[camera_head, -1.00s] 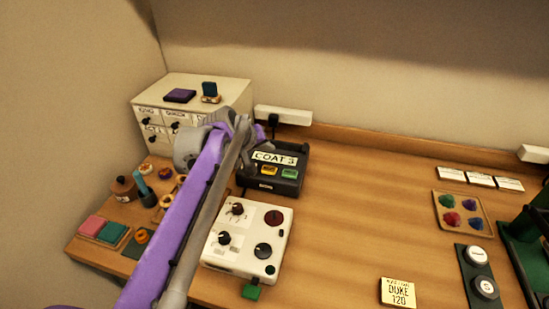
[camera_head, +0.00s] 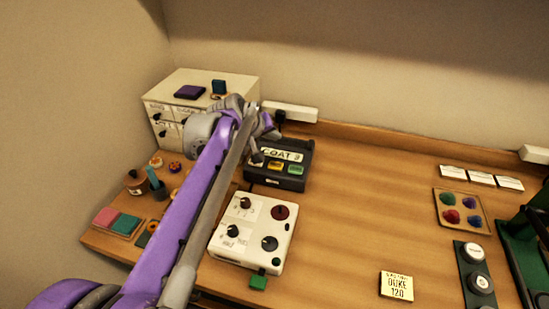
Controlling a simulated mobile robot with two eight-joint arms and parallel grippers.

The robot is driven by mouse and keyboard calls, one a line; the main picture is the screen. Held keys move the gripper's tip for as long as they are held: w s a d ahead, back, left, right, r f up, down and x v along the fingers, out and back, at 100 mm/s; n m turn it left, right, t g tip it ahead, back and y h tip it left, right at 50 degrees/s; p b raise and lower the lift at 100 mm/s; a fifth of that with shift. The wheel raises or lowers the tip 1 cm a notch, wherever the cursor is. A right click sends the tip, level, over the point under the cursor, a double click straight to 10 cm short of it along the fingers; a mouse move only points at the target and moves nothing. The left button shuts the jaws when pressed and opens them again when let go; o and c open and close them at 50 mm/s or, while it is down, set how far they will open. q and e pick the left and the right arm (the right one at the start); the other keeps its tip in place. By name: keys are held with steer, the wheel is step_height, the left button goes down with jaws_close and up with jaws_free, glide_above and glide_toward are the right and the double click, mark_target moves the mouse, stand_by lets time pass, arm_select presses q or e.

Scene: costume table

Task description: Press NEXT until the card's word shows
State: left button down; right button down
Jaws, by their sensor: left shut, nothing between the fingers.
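The black word box (camera_head: 290,183) stands left of the table's middle. Its white display (camera_head: 285,154) reads "COAT" and a small figure that looks like 3. A yellow button (camera_head: 275,166) and a green button (camera_head: 295,169) sit below it; their labels are too small to read. The card (camera_head: 397,286) at the front reads "DUKE 120" under a small blurred line. My left gripper (camera_head: 257,158) is shut and empty at the box's left side, in front of the display's left end. I cannot tell if it touches the box. My right gripper is not in view.
A white panel with knobs (camera_head: 251,232) stands in front of the box. A drawer cabinet (camera_head: 215,87) is behind left. A tray of coloured pieces (camera_head: 460,213) and a dark strip with round buttons (camera_head: 474,272) lie right. The table's middle is clear.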

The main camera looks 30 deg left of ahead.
mark_target(274, 167)
arm_select(q)
steer(key=shift+r, duration=0.3)
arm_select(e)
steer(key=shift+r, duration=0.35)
